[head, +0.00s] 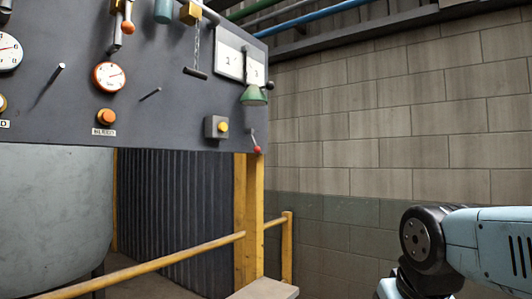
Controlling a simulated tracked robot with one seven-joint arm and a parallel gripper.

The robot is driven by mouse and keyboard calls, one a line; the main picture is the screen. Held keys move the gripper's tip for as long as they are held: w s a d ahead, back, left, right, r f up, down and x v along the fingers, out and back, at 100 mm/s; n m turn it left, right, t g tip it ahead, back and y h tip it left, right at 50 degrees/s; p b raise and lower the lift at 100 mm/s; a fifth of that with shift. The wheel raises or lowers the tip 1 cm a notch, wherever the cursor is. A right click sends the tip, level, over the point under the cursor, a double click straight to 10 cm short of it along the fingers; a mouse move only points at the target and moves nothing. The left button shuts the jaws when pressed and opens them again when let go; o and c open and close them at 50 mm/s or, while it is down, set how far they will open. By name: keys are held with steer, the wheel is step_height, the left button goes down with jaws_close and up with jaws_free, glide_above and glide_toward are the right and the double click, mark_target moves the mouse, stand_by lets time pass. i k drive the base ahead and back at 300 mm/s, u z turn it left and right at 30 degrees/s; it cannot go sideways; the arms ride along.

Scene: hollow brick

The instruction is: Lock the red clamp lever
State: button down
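A thin lever with a red ball end (257,149) sits at the lower right corner of the dark panel (175,100). Its ball hangs at the panel's bottom edge. Another lever with an orange-red ball (127,27) hangs at the panel's top left. I cannot tell for sure which is the red clamp lever, or whether either is locked. My gripper is outside the picture; only a pale blue part of my arm shows at the lower right, well apart from the panel.
The panel also carries an orange-rimmed gauge (108,76), an orange button (106,116), a yellow button box (216,127), a green cone-shaped part (254,95) and jutting rods. Below are a yellow post (248,220), a yellow railing (170,259) and a grey tank (55,210). A block wall (400,130) stands behind.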

mark_target(257, 149)
steer(key=u, duration=0.05)
steer(key=i, duration=1)
steer(key=z, duration=0.05)
